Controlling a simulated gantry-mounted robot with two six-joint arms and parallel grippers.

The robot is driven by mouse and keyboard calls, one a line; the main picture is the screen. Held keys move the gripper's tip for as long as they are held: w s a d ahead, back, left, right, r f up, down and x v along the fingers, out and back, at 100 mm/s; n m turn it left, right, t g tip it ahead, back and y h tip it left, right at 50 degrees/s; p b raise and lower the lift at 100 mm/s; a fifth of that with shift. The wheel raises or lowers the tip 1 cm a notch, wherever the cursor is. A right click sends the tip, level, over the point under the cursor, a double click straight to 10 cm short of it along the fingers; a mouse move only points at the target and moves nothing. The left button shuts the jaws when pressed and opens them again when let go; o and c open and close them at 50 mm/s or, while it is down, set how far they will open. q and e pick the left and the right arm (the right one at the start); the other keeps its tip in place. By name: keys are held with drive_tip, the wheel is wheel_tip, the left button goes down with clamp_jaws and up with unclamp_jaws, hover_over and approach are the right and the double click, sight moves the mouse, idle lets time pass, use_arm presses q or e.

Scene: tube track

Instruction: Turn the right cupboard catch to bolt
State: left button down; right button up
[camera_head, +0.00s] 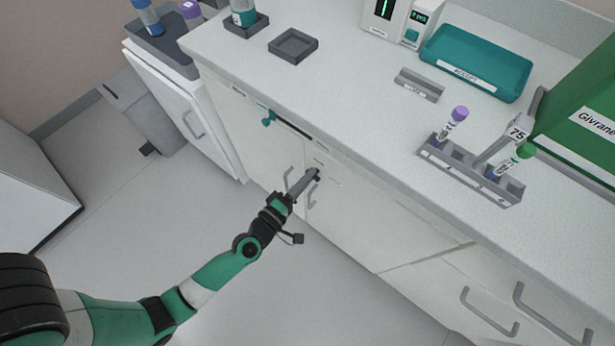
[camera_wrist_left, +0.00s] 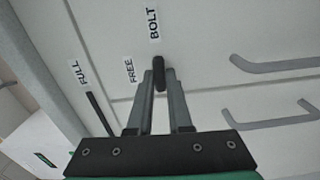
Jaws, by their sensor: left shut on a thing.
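The right cupboard catch is a small dark bar (camera_wrist_left: 159,72) on the pale cupboard front. In the left wrist view its far end points toward the BOLT label (camera_wrist_left: 153,23), and the FREE label (camera_wrist_left: 129,70) lies to its left. My left gripper (camera_wrist_left: 160,82) is shut on the catch, with a finger on each side. In the head view my left gripper (camera_head: 315,175) reaches the cupboard front near the door handles, and the catch is mostly hidden by the fingers. My right gripper is in neither view.
Two door handles (camera_wrist_left: 275,64) (camera_wrist_left: 268,119) stand out beside the gripper. A dark slot (camera_head: 292,126) with a teal knob (camera_head: 268,118) is up and left. The worktop above holds a tube rack (camera_head: 470,175) and a teal tray (camera_head: 476,61). The floor before the cupboard is clear.

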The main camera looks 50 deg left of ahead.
use_arm(q)
drive_tip(key=shift+n, duration=0.4)
drive_tip(key=c, duration=0.8)
unclamp_jaws()
drive_tip(key=shift+c, duration=0.2)
drive_tip(key=v, duration=1.1)
drive_tip(key=shift+s, duration=0.35)
